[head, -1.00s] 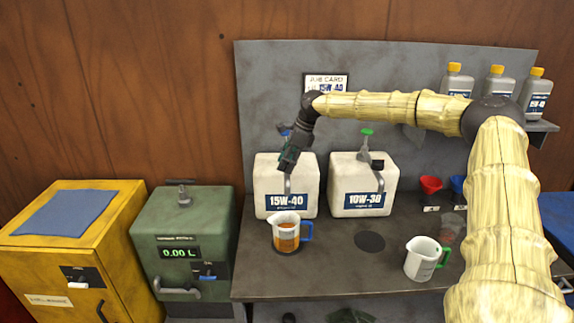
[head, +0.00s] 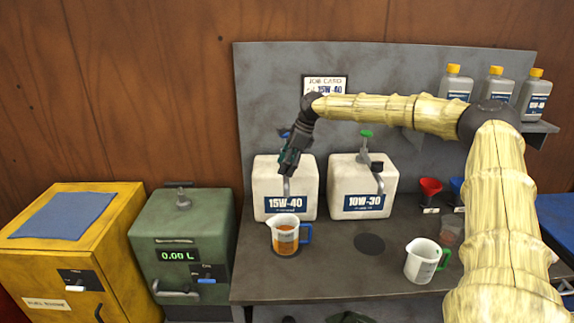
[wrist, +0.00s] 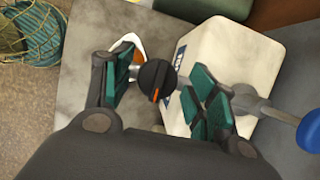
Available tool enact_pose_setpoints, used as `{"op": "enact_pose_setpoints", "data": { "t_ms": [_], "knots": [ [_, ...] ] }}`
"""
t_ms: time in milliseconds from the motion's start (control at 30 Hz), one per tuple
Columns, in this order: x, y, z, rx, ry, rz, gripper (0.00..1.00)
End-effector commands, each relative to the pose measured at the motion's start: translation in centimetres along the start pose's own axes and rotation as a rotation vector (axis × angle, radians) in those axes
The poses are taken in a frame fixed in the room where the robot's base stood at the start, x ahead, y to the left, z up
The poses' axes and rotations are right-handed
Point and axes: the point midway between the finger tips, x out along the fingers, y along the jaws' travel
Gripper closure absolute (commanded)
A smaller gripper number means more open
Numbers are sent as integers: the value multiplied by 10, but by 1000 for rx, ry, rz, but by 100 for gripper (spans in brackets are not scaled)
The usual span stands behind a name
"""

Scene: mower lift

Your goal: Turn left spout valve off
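The left jug (head: 268,180), white and labelled 15W-40, stands on the bench. Its spout valve has a round black knob (wrist: 157,76) with an orange mark, seen in the wrist view. My gripper (head: 287,168) is at the front of this jug. In the wrist view its teal-padded fingers (wrist: 160,88) are apart, one on each side of the knob. A clear measuring jug (head: 284,240) with a blue handle and amber oil stands below the spout. In the head view my gripper hides the valve.
A second white jug, 10W-30 (head: 345,180), stands to the right. An empty measuring jug (head: 417,264) with a green handle stands at the bench's front right. A blue pump handle (wrist: 309,133) sticks out beside my right finger in the wrist view.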

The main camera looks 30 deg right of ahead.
Motion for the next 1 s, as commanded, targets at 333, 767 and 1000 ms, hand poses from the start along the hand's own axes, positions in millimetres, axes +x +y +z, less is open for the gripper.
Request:
{"op": "enact_pose_setpoints", "data": {
  "t_ms": [333,767,1000],
  "knots": [
    [-17,-1,0,0,-3,-2,43],
    [-93,-2,-1,1,-3,-2,43],
    [-116,-2,-3,2,-2,0,43]
  ]
}}
